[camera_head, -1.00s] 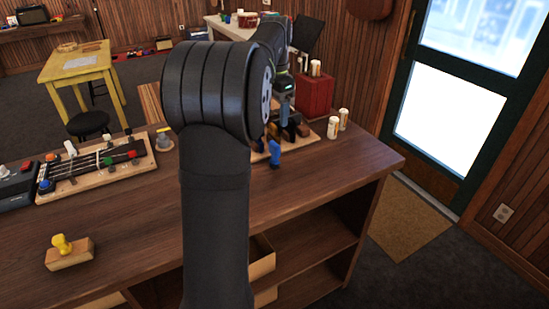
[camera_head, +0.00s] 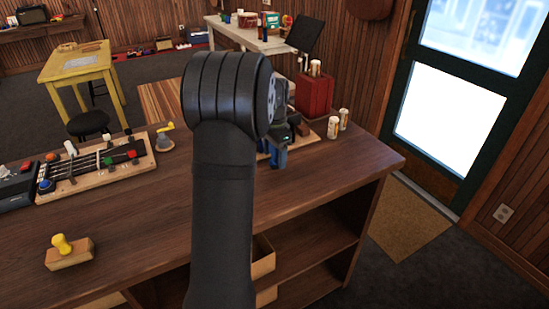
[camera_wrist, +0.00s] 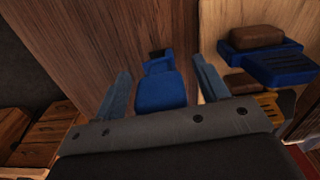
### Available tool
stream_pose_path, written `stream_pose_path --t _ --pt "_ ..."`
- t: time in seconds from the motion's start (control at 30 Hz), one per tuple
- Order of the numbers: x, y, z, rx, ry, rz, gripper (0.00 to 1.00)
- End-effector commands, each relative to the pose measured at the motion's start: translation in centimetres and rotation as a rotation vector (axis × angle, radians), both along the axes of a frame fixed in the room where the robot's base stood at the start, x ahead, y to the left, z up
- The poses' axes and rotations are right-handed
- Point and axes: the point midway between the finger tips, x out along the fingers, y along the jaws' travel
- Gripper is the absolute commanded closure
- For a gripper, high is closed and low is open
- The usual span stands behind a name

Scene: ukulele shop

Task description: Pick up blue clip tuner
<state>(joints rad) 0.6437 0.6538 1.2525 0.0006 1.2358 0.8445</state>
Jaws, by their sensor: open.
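The blue clip tuner (camera_wrist: 160,90) is on the brown wooden counter top in the wrist view, with a dark clip part at its far end. My gripper (camera_wrist: 160,68) is open, with one finger on each side of the tuner and a visible gap to each. In the head view my gripper (camera_head: 280,150) is low over the counter's right part, and my arm hides much of that area. A blue patch shows at the gripper there; I cannot tell how much of it is tuner.
A light wooden board (camera_wrist: 235,55) lies right of the tuner, with another blue item (camera_wrist: 280,67) and a brown block (camera_wrist: 256,37). A red case (camera_head: 315,95) and two white-and-tan bottles (camera_head: 333,127) stand close by.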

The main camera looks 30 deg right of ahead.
Motion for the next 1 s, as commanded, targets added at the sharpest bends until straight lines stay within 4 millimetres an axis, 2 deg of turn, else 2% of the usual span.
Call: stream_pose_path --t 0.1,0.3,0.53,0.6,0.87,1.0 --pt "0.0 0.0 -0.7 -0.001 -0.001 0.0 0.33" --pt "0.0 0.0 -0.7 -0.001 -0.002 0.0 0.33" --pt "0.0 0.0 -0.7 -0.001 -0.002 0.0 0.78" --pt "0.0 0.0 -0.7 -0.001 -0.002 0.0 0.84" --pt "0.0 0.0 -0.5 -0.001 -0.002 0.0 0.84" --pt "0.0 0.0 0.4 -0.002 -0.002 0.0 0.84"
